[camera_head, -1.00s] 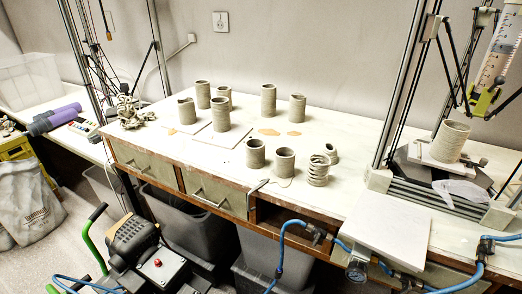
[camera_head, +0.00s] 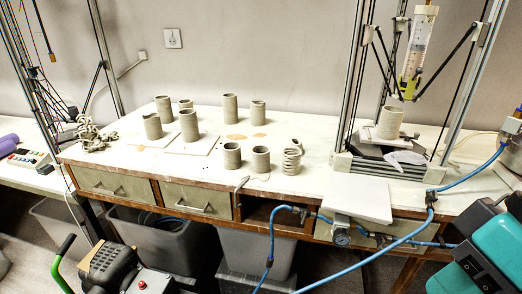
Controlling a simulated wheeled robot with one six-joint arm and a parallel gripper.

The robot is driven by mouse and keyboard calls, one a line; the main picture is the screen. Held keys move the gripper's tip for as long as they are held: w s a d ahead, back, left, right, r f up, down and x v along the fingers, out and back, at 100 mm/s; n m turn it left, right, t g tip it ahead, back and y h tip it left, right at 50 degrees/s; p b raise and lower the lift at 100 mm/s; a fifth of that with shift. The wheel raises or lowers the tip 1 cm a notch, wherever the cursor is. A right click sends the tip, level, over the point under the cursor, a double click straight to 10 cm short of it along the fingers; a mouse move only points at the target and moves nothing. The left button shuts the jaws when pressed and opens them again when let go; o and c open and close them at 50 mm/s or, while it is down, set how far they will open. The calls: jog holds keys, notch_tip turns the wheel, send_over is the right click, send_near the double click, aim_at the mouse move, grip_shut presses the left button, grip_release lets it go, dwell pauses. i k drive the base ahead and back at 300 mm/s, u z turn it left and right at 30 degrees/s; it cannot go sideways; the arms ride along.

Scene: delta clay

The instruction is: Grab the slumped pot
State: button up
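Several grey clay pots stand on the white table (camera_head: 120,172). No single one is plainly the slumped pot. A pot of loose, open coils (camera_head: 291,161) stands upright at the right of the front row. A small, leaning clay piece (camera_head: 297,144) shows just behind it, partly hidden by it. A collapsed heap of clay coils (camera_head: 92,137) lies at the table's left end. My gripper is not in view.
Two upright pots (camera_head: 232,157) (camera_head: 261,160) stand left of the coil pot; taller ones stand behind. A clay printer frame (camera_head: 355,90) with a pot (camera_head: 390,121) is on the right. Bins (camera_head: 160,245), blue hoses (camera_head: 385,243) and a teal machine (camera_head: 480,255) crowd the front.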

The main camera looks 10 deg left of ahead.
aim_at(294, 141)
jog(key=u, duration=0.75)
jog(key=i, duration=1.2)
